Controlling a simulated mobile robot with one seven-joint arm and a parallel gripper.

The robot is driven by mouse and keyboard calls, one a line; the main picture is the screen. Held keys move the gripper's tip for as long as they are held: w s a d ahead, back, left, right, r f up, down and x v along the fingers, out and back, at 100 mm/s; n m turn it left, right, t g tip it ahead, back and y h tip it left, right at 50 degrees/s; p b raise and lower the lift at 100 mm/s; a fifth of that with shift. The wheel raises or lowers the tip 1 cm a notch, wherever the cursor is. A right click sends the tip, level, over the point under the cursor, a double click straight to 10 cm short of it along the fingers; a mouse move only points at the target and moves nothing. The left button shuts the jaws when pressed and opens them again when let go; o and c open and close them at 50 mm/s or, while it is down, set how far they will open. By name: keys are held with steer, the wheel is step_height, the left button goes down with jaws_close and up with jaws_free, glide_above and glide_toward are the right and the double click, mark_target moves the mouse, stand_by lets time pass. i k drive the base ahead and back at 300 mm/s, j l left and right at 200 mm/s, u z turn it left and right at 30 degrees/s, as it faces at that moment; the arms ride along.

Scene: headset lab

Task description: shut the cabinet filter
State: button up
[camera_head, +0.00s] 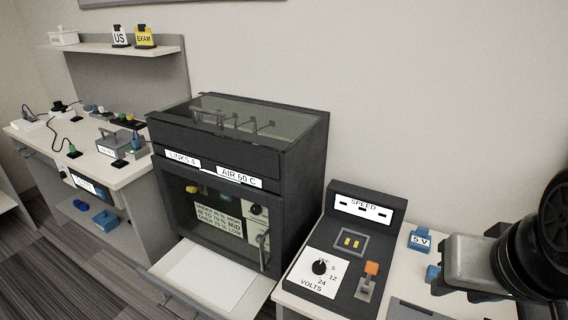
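The dark cabinet (320,130) stands in the middle, with a glass top and a glazed front door (215,218) that looks closed. Metal handles or links show through or on the top. A pale flat panel (215,285) juts out below the door. I cannot tell which part is the filter; none is labelled so. My arm enters at the right edge, and its grey end (475,262), likely my gripper, is over the right bench, well apart from the cabinet.
A control box (345,250) marked SPEED and VOLTS stands right of the cabinet, with a blue 5 V block (420,240) beside it. The left bench (95,160) holds cables and small devices under a wall shelf (120,49). Carpet floor (70,260) shows at lower left.

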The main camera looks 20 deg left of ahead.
mark_target(212, 285)
steer(key=i+u, duration=0.1)
steer(key=u, duration=1.85)
steer(key=i+j+z, duration=0.2)
steer(key=i+j, duration=0.15)
steer(key=i+j+z, duration=0.25)
steer(key=j, duration=0.25)
